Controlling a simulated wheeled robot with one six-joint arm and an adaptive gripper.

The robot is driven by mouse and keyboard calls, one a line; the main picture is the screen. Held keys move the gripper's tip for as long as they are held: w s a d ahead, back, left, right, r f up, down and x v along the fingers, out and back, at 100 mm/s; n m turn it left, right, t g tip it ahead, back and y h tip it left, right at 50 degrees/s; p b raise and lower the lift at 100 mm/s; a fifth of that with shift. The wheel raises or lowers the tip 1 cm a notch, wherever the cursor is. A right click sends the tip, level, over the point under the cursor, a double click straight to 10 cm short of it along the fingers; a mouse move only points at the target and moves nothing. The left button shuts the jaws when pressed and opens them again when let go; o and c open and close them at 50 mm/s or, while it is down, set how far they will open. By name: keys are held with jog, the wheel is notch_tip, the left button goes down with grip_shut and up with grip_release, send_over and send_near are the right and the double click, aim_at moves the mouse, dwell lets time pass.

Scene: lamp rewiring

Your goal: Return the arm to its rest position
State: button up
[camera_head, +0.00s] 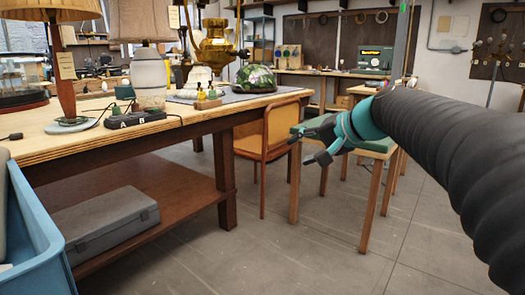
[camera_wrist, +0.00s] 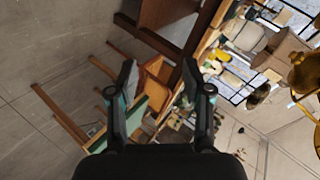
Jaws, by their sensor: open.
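My gripper (camera_head: 308,143) is at the end of my arm, which reaches in from the right in the head view. It hangs in the air in front of a green-topped stool, to the right of the workbench (camera_head: 185,128). In the wrist view my gripper (camera_wrist: 158,82) has its two fingers spread wide apart with nothing between them. Behind the fingers the wrist view shows the wooden chair (camera_wrist: 155,75) and the stool (camera_wrist: 118,125), turned on their side by the camera's tilt.
The bench holds lamps, a black block marked A and B (camera_head: 135,119), and a stained-glass shade (camera_head: 257,77). An orange chair (camera_head: 282,127) and the green-topped stool (camera_head: 378,142) stand right of it. A blue bin (camera_head: 38,240) is at lower left. Grey floor (camera_head: 300,250) is clear in front.

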jog(key=s+d+f+n+g+h, duration=0.1)
jog(key=s+d+f+n+h, duration=0.1)
jog(key=s+f, duration=0.9)
jog(key=s+d+f+n+g+h, duration=0.2)
jog(key=s+f, duration=0.9)
jog(key=s, duration=0.7)
jog(key=d+n+h, duration=0.1)
jog(key=d+h, duration=0.1)
jog(key=h, duration=0.1)
jog(key=shift+f+h, duration=0.25)
jog(key=shift+h, duration=0.15)
